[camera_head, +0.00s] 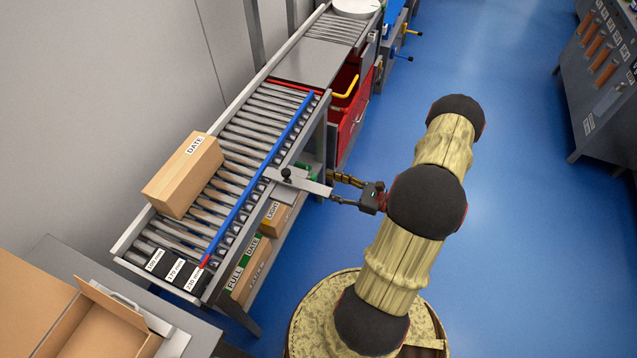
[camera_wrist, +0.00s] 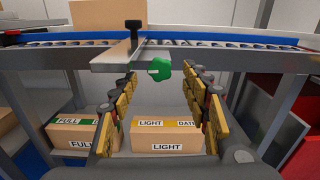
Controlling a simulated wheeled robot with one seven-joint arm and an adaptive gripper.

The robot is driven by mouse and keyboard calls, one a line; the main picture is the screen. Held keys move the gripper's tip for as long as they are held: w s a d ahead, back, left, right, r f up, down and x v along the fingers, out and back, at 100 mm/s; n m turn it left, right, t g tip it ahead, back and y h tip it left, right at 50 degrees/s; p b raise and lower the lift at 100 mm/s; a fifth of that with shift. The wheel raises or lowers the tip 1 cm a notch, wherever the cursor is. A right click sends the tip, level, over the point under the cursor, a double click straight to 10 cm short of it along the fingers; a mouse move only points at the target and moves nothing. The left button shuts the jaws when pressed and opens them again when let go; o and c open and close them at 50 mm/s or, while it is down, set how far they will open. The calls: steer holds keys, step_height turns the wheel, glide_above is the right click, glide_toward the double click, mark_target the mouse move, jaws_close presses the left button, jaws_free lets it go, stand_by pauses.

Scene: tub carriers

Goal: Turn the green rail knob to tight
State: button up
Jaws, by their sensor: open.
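The green rail knob (camera_wrist: 162,70) is on the front side of the roller conveyor, under a grey bracket plate (camera_wrist: 118,58). A small pale mark shows on its left part; I cannot read its setting. My gripper (camera_wrist: 161,76) is open, its two fingers left and right of the knob in the wrist view, with gaps on both sides. I cannot tell whether the fingertips reach the knob's depth. In the head view my gripper (camera_head: 338,188) is beside the end of the bracket plate (camera_head: 300,181). A black knob (camera_wrist: 134,27) stands on the plate.
A blue guide rail (camera_head: 258,180) runs along the conveyor, with a carton (camera_head: 184,174) on the rollers. Boxes marked LIGHT (camera_wrist: 166,136) and FULL (camera_wrist: 80,132) sit on the shelf below. Blue floor right of my arm is clear.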

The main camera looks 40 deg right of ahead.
mark_target(316, 180)
steer(key=shift+b+x, duration=0.3)
steer(key=shift+x, duration=1.6)
steer(key=shift+c, duration=0.3)
steer(key=c, duration=1.1)
steer(key=m+p, duration=0.2)
steer(key=shift+r+m, duration=0.2)
steer(key=shift+m, duration=0.2)
steer(key=shift+f+m+p, duration=0.2)
steer(key=shift+m+p, duration=0.45)
steer(key=shift+m, duration=0.35)
steer(key=o, duration=1.2)
steer(key=shift+c, duration=0.2)
